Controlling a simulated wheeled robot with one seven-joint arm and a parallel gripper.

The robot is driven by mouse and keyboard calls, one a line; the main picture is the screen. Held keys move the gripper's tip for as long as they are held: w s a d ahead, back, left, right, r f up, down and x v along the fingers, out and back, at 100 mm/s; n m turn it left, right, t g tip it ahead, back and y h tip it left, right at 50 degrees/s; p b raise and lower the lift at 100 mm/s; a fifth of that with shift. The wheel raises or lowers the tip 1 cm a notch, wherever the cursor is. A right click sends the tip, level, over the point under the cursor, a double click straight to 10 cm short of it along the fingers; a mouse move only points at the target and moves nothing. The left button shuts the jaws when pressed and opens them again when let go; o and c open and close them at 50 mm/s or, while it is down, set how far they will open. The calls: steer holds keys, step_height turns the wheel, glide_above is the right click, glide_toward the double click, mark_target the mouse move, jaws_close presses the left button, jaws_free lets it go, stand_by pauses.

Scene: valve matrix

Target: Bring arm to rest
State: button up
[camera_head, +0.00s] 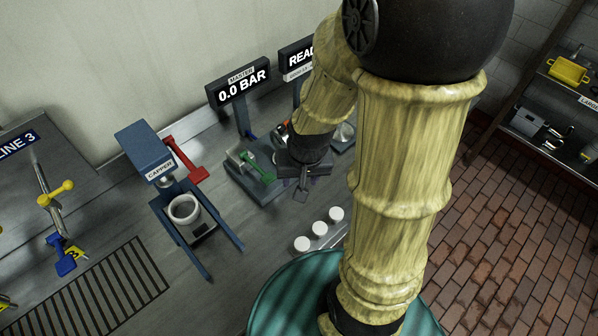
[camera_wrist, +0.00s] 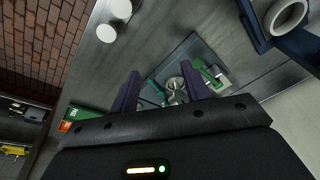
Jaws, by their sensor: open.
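My arm, cream and ribbed with dark joints, bends over the bench from the right in the head view. My gripper (camera_head: 303,182) points down over the bench, just right of the grey base with the green-handled valve (camera_head: 258,170). The wrist view shows my gripper (camera_wrist: 166,88) with its two dark purple fingers apart and nothing held between them. The metal fitting of the valve (camera_wrist: 177,90) shows below, between and beyond the fingers. I cannot tell the exact height of the fingers above it. My arm hides part of the bench behind it.
A blue capper (camera_head: 160,165) with a red handle (camera_head: 190,165) stands left of my gripper. Several white caps (camera_head: 320,228) sit in front, by a teal round surface (camera_head: 275,295). The "0.0 BAR" display (camera_head: 240,88) rises behind. Brick floor (camera_head: 510,230) lies open at right.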

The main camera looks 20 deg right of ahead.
steer(key=r+n, duration=0.1)
steer(key=s+r+n, duration=0.1)
steer(key=r, duration=0.1)
steer(key=shift+s+a+r+n, duration=0.15)
steer(key=shift+a+r+n, duration=0.15)
steer(key=shift+a+n, duration=0.1)
steer(key=shift+c, duration=0.2)
stand_by(0.8)
